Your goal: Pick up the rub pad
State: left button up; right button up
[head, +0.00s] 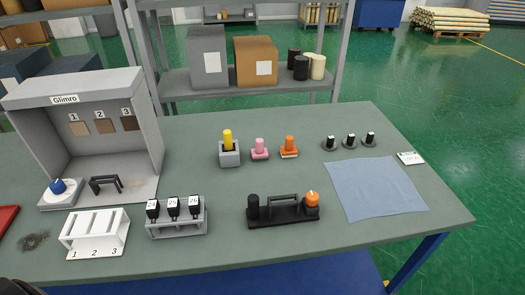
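No label marks a rub pad, and I cannot tell for certain which thing it is. A dark grey, tangled wiry pad (33,242) lies flat at the left of the green-grey table (230,260), left of the white numbered rack. A flat light-blue cloth (376,188) lies at the table's right. Pink (260,149) and orange (289,147) handled pieces stand on small bases at the table's middle. Neither gripper can be made out. A dark rounded shape, perhaps part of me, shows at the bottom left corner.
A grey booth (85,125) labelled Glimro holds a blue-knobbed piece (58,188) and a black handle (105,184). A white rack (95,234), a bottle rack (176,218) and a black carrier (283,210) stand along the front. The table's centre has free room.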

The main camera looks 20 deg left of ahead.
aim_at(260, 153)
jog(key=u, duration=1.95)
jog(key=z, duration=1.25)
jog(key=l+u, duration=0.2)
jog(key=u, duration=0.2)
jog(key=i+l+u, duration=0.1)
jog(key=l+u, duration=0.4)
jog(key=u, duration=0.25)
